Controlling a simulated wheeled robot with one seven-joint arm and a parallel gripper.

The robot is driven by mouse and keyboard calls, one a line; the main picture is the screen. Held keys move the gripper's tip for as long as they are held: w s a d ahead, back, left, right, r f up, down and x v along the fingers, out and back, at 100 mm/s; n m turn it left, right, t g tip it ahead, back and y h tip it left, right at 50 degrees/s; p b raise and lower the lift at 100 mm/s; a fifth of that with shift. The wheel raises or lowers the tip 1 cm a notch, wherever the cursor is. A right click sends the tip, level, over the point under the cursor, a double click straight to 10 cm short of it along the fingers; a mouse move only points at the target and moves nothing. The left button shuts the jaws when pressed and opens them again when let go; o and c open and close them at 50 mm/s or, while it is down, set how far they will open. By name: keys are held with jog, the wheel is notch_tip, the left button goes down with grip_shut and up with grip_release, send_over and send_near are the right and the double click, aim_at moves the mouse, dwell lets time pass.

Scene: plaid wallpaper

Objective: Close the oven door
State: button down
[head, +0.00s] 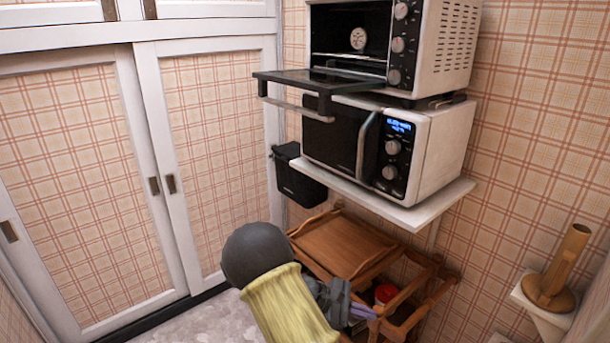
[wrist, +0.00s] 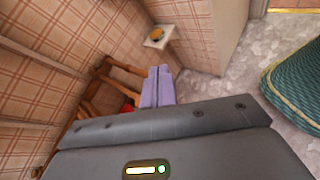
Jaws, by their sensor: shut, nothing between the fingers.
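The oven (head: 349,40) sits on top of the microwave at the upper right of the head view. Its glass door (head: 318,80) is folded down and stands out level to the front, with a bar handle (head: 296,109) along its front edge. My gripper (head: 362,311) is low in the head view, in front of the wooden cart and well below the oven door, not touching it. In the wrist view its two purple fingers (wrist: 160,84) are together with nothing between them. The oven is not in the wrist view.
The microwave (head: 430,140) stands on a white wall shelf (head: 420,212) under the oven. A black bin (head: 300,182) hangs left of the shelf. A wooden cart (head: 345,245) stands below. A wooden holder (head: 560,265) is on a small shelf at right. Sliding doors (head: 70,190) line the left.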

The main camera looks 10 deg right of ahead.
jog(key=w+a+r+n+t+h+p, duration=0.3)
jog(key=w+r+h+p, duration=0.15)
jog(key=r+p, duration=0.45)
jog(key=w+a+r+n+t+h+p, duration=0.35)
jog(key=w+r+p, duration=0.2)
jog(key=r, duration=0.55)
jog(key=w+a+r+n+t+h+p, duration=0.1)
jog(key=w+a+r+n+t+p, duration=0.1)
jog(key=a+r+t+p, duration=0.3)
jog(key=w+a+r+n+t+h+p, duration=0.1)
jog(key=a+r+n+t+p, duration=0.3)
jog(key=a, duration=0.3)
jog(key=shift+w+r+t+p, duration=0.4)
jog(key=shift+r+t+p, duration=0.05)
jog(key=shift+p, duration=0.25)
jog(key=shift+d, duration=0.1)
jog(key=s+a+r+p+x, duration=0.1)
jog(key=r+p+x, duration=0.1)
jog(key=p+x, duration=0.6)
jog(key=x, duration=0.4)
jog(key=shift+r, duration=0.4)
jog(key=shift+w+a, duration=0.1)
jog(key=shift+a, duration=0.05)
